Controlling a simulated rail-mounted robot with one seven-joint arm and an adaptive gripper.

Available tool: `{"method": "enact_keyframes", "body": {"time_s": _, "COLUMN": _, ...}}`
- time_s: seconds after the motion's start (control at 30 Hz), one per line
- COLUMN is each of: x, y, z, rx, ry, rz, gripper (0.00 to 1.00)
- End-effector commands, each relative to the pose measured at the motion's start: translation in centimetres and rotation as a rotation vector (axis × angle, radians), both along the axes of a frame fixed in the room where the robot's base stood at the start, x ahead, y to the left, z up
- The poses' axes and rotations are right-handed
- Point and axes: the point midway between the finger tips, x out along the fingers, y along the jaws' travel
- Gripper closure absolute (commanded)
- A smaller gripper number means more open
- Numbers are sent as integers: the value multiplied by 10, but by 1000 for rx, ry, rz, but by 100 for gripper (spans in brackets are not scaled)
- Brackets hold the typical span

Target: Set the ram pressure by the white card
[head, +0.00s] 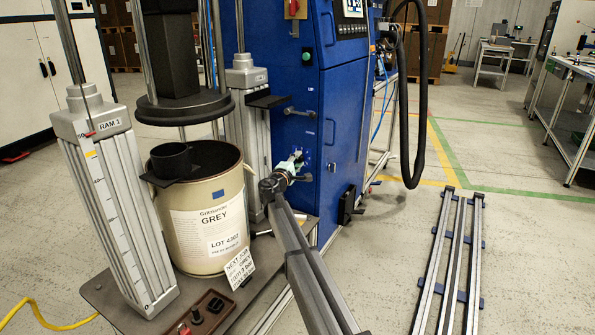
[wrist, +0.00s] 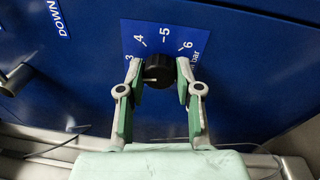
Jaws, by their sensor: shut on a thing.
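A black round knob (wrist: 158,66) sits on a blue dial plate (wrist: 150,32) marked 3, 4, 5, 6 and bar. A short white mark on the knob points to the left, at or below the 3 end of the scale; its exact reading is unclear. My gripper (wrist: 158,78) is shut on the knob, one finger at each side. In the head view my gripper (head: 291,163) is at the front of the blue cabinet. The white card (head: 239,268) leans in front of the drum; it names GREY and a bar value too small to read surely.
The grey-paste drum (head: 206,228) stands on the base plate between two ram columns, one labelled RAM 1 (head: 108,125). A DOWN label and lever (wrist: 15,78) are left of the dial. A rail frame (head: 450,262) lies on the floor at right, with open floor around it.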

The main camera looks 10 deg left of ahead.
Motion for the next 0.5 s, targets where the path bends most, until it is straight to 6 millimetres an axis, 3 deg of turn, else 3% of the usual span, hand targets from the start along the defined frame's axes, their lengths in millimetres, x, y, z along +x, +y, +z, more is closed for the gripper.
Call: {"method": "enact_keyframes", "body": {"time_s": 0.5, "x": 1, "y": 1, "z": 0, "rx": 134, "ry": -57, "rz": 1, "gripper": 100}}
